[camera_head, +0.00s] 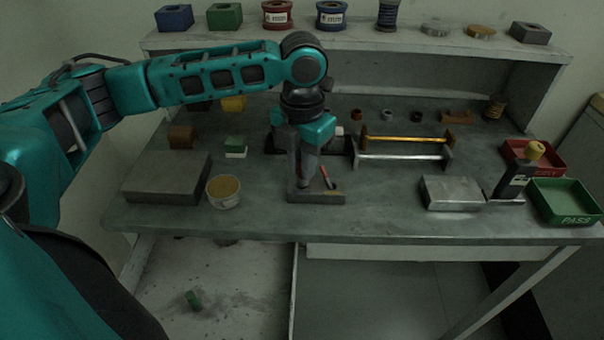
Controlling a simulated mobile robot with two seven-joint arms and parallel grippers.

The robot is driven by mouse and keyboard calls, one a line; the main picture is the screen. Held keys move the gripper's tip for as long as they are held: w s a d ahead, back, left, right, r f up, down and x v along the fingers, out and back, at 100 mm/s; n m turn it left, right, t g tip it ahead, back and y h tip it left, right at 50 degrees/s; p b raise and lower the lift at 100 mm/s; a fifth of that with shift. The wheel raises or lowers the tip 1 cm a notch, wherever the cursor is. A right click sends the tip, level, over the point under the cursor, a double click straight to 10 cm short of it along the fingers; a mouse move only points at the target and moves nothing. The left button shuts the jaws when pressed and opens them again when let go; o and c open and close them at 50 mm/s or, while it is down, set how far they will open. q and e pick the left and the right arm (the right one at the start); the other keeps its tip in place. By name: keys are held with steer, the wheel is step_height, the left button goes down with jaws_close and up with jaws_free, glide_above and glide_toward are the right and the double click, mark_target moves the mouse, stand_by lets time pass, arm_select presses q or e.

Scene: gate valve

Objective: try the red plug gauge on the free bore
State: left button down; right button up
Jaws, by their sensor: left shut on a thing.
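My left gripper (305,165) points down at the middle of the bench, directly above a flat grey block (316,197). It is shut on a grey upright piece, mostly hidden by the fingers; I cannot tell what it is. A small thin tool with a red part and a dark end (327,178) leans just right of the fingers, at the block; it may be the red plug gauge, but it is too small to be sure. The bore cannot be made out. My right gripper is not in view.
A gold bar (405,141) and a silver bar (400,156) lie right of the gripper. A metal block (452,193), a red tray (545,165) and a green PASS tray (566,202) stand at the right. A tub (224,192) and a grey slab (166,179) are left.

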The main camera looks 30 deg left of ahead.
arm_select(q)
steer(key=shift+r, duration=2.7)
